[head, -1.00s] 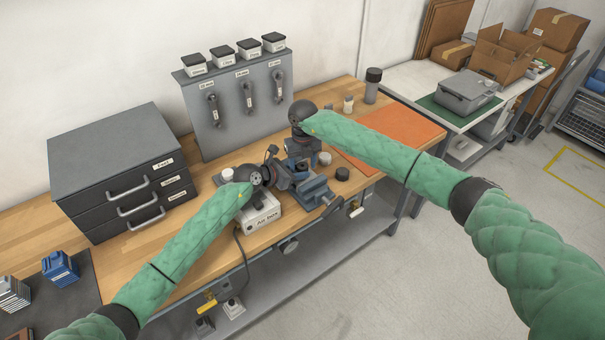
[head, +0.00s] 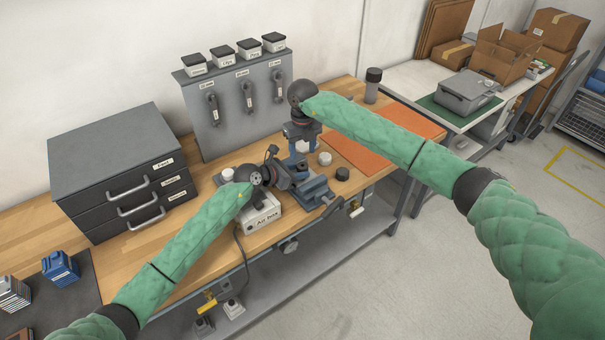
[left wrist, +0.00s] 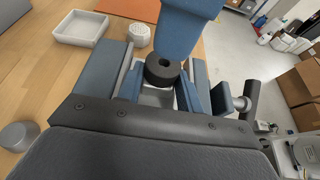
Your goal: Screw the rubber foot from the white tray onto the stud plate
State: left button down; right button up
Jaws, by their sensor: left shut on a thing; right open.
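The black rubber foot (left wrist: 162,69), with a round hole in its top, sits upright between my left fingers in the left wrist view. A pale grey piece (left wrist: 156,97), apparently the stud plate, shows just below it between the fingers; its stud is hidden. My left gripper (head: 294,180) is shut, apparently on this plate, at the blue vise (head: 318,190). My right gripper (head: 301,147) is open and points down above the vise; a blue part of it (left wrist: 188,28) hangs above the foot. The white tray (left wrist: 80,28) stands on the bench beyond the vise and looks empty.
A white ribbed cup (left wrist: 138,35) stands near the tray. A white labelled box (head: 262,214) stands at the bench front. A grey tool panel (head: 240,110) rises behind; an orange mat (head: 360,155) lies right.

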aim_at(303, 165)
jog(key=shift+r+n, duration=0.8)
jog(key=shift+f, duration=0.15)
jog(key=shift+f, duration=3.9)
jog(key=c, duration=1)
jog(key=shift+m, duration=1.7)
jog(key=shift+d, duration=0.1)
